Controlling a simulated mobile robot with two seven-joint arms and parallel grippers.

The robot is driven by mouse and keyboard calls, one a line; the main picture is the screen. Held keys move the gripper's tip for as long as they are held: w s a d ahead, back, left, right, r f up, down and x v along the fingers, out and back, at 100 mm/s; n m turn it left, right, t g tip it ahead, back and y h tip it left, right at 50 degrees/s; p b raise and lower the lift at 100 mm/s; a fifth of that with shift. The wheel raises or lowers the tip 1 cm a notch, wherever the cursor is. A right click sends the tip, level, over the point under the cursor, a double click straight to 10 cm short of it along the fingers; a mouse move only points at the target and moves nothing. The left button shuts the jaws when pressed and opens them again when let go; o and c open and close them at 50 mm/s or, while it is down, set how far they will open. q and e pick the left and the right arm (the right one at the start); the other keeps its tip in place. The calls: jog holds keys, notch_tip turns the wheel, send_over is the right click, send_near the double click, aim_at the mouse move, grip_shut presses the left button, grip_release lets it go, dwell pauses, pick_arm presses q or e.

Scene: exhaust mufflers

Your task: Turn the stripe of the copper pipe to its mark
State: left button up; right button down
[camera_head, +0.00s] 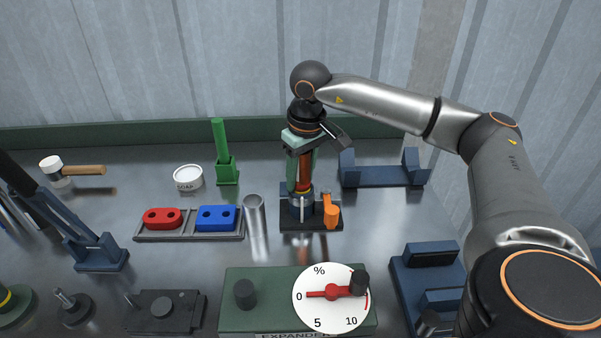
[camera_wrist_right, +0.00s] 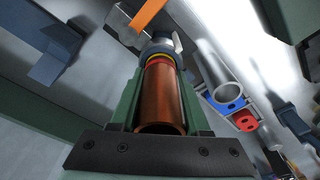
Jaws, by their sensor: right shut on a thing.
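The copper pipe (camera_head: 306,168) stands upright in a dark blue clamp (camera_head: 299,207) on a black base. An orange lever (camera_head: 330,213) is at the clamp's right side. My right gripper (camera_head: 301,165) points down from above, its green fingers shut on the pipe. In the right wrist view the copper pipe (camera_wrist_right: 161,98) runs between the fingers, its open end toward the camera. Red and yellow bands (camera_wrist_right: 159,62) ring it near the clamp. I cannot make out a lengthwise stripe or its mark. My left gripper is not in view.
A green expander box (camera_head: 262,323) with a white dial (camera_head: 331,298) is in front. A tray (camera_head: 190,238) with red and blue pieces and a steel tube (camera_head: 255,218) are left of the clamp. A blue cradle (camera_head: 384,177) is right, a green stand (camera_head: 227,172) behind left.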

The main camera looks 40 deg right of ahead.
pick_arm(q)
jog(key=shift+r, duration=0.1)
pick_arm(e)
jog(key=shift+n, duration=0.8)
jog(key=shift+c, duration=1.6)
grip_release()
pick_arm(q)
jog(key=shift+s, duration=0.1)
pick_arm(e)
jog(key=shift+r, duration=0.3)
jog(key=r, duration=0.3)
jog(key=s+r, duration=0.1)
jog(key=r, duration=0.7)
jog(key=shift+s+p, duration=0.15)
jog(key=shift+p, duration=0.2)
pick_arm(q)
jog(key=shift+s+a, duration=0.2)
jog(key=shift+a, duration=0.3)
pick_arm(e)
jog(key=shift+s+r, duration=0.1)
jog(key=shift+r, duration=0.35)
jog(key=shift+r, duration=0.1)
